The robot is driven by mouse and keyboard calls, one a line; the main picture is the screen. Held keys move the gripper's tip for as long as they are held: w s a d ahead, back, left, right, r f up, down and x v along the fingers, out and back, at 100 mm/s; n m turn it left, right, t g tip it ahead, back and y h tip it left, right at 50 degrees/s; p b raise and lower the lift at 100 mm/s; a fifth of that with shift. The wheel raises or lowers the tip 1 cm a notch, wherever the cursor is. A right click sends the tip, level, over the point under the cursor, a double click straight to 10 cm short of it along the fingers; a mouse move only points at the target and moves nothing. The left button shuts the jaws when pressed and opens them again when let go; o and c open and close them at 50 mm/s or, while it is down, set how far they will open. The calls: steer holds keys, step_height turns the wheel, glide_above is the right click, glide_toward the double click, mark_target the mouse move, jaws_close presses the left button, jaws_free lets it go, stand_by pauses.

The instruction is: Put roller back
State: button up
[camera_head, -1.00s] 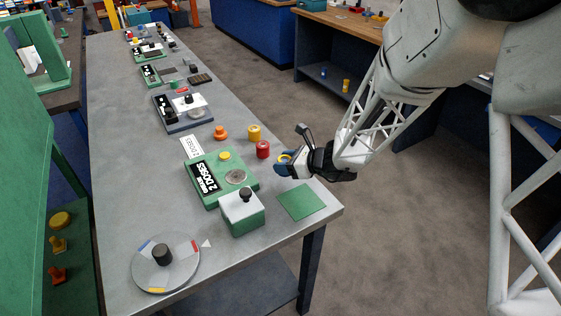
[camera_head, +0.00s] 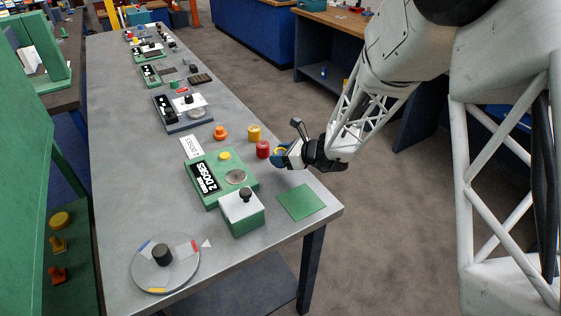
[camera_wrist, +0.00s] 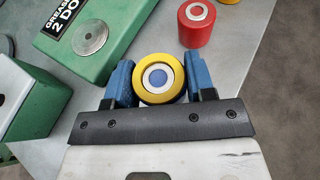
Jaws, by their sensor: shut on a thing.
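My gripper (camera_head: 281,156) is shut on a yellow roller (camera_wrist: 160,90) with a white ring and a blue centre. In the wrist view the roller sits between the two blue fingers, its round end facing the camera. In the head view the fingers mostly hide it. A red roller (camera_head: 263,150) stands on the bench just left of my fingertips; it also shows just beyond the held roller in the wrist view (camera_wrist: 196,30). A taller yellow roller (camera_head: 254,133) stands behind the red one. I cannot tell whether the held roller touches the bench.
The green "2 DOSES" grease box (camera_head: 222,180) lies left of my gripper. A green-and-white box with a black knob (camera_head: 242,214) and a flat green square (camera_head: 298,202) are nearer. An orange knob-like piece (camera_head: 221,133) stands farther left. The bench's right edge is close.

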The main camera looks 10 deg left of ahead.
steer(key=shift+f, duration=1.4)
steer(key=shift+f, duration=0.1)
steer(key=o, duration=1.2)
steer(key=shift+d+r, duration=0.25)
steer(key=shift+d, duration=0.15)
steer(key=v, duration=1.1)
steer(key=shift+s+d, duration=0.1)
